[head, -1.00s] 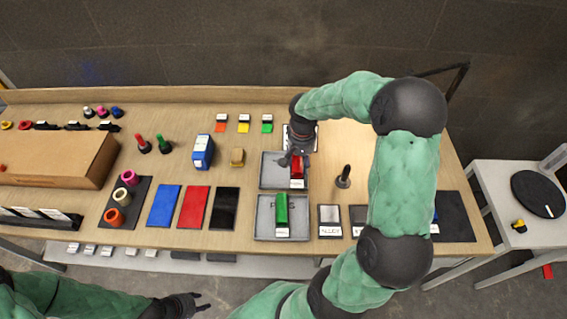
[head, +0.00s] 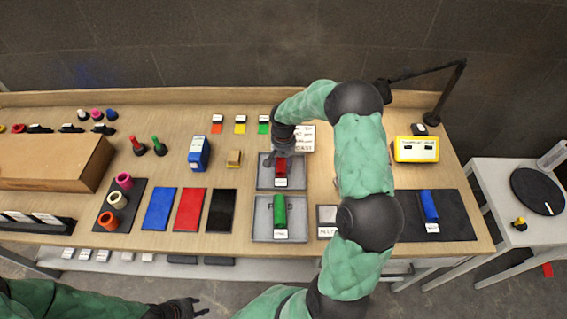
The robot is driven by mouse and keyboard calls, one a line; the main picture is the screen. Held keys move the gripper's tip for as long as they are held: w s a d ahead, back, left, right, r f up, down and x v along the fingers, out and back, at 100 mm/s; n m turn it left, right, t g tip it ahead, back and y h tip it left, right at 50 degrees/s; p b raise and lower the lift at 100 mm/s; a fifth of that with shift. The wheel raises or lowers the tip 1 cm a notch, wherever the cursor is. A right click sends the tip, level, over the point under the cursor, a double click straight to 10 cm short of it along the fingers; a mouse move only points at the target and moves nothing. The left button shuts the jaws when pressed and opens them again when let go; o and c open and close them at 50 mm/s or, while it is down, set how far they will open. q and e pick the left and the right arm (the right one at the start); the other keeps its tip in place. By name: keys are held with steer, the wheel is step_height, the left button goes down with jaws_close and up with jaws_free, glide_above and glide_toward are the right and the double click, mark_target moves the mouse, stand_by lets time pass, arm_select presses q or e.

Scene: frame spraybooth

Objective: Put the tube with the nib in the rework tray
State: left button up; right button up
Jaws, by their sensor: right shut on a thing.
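A red tube (head: 281,170) with a white label is at the upper grey tray (head: 262,184); I cannot tell whether it touches the tray floor. My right gripper (head: 272,160) is at its far end, shut on it, and hides part of it. A green tube (head: 280,210) with a white label lies in the lower grey tray (head: 260,232). A blue tube (head: 428,206) lies on the dark mat (head: 460,215) at the right. No nib can be made out on any tube. My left gripper (head: 197,306) is open and empty, in front of the table.
Blue, red and black plates (head: 190,209) lie left of the trays. A yellow device (head: 416,149) stands at the back right. A cardboard box (head: 50,158) fills the left side. My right arm crosses the table right of the trays.

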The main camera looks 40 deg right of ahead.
mark_target(283, 161)
steer(key=shift+f, duration=0.2)
steer(key=shift+f, duration=0.15)
steer(key=o, duration=1.3)
steer(key=shift+c, duration=0.2)
steer(key=shift+r, duration=0.45)
step_height(283, 161, up, 12)
steer(key=p, duration=0.2)
steer(key=shift+f, duration=0.25)
